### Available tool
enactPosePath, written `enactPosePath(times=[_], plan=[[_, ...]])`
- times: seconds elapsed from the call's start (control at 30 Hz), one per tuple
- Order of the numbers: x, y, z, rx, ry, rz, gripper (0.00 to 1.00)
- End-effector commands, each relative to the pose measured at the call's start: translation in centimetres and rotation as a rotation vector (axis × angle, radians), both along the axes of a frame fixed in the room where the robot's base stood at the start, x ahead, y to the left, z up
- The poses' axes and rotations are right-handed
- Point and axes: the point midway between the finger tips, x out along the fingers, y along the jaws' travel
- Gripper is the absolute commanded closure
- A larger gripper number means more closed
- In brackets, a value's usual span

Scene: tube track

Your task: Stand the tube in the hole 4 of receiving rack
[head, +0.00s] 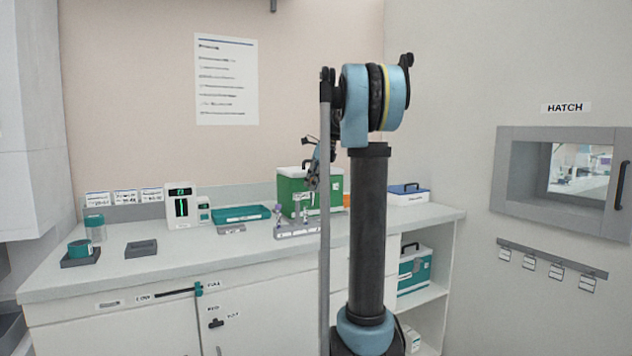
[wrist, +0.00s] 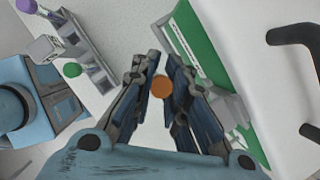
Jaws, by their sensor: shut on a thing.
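My gripper (wrist: 165,90) is shut on the tube (wrist: 161,88), whose orange round cap shows between the fingers in the wrist view. The tube's body is hidden behind the cap. In the head view my gripper (head: 314,178) is above the worktop, in front of the green and white box, and the tube is too small to make out. A grey rack (wrist: 98,73) at the upper left of the wrist view has a purple-capped tube and a green-capped tube. It also shows in the head view (head: 297,233), below my gripper. Its hole numbers are not readable.
The green and white box (head: 291,190) stands close behind the gripper. A teal tray (head: 241,213), a white device (head: 183,206) and a small grey block (head: 141,248) stand to the left. A white box with a blue lid (head: 408,195) stands to the right.

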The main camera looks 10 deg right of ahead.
Motion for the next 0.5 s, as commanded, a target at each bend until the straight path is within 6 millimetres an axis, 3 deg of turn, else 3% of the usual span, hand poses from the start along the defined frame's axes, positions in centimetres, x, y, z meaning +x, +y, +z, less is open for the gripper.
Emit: enactPosePath(times=[0.5], plan=[[-8.2,0.0,2.6,-0.003,0.002,0.473,1.00]])
